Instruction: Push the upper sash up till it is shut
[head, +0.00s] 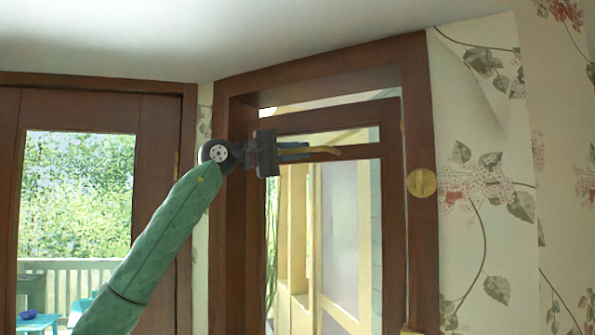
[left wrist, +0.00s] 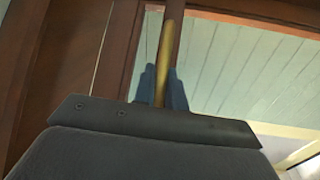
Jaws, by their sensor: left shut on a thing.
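The window has a brown wooden frame in the head view. Its upper sash (head: 345,115) has a brown top rail, with a bright strip of open gap between that rail and the frame's head. A brass-coloured handle (head: 328,153) sits along a brown rail lower down. My left gripper (head: 297,152) reaches in from the left and is shut on this handle. In the left wrist view the handle (left wrist: 167,50) runs up from between the blue fingertips of the left gripper (left wrist: 161,88). My right gripper is not in view.
A round brass-coloured fitting (head: 422,183) is on the right side of the window frame. A brown-framed glazed door or window (head: 77,108) stands at the left, with greenery and a railing outside. The ceiling (head: 200,40) is close above. Floral wallpaper (head: 475,150) covers the right wall.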

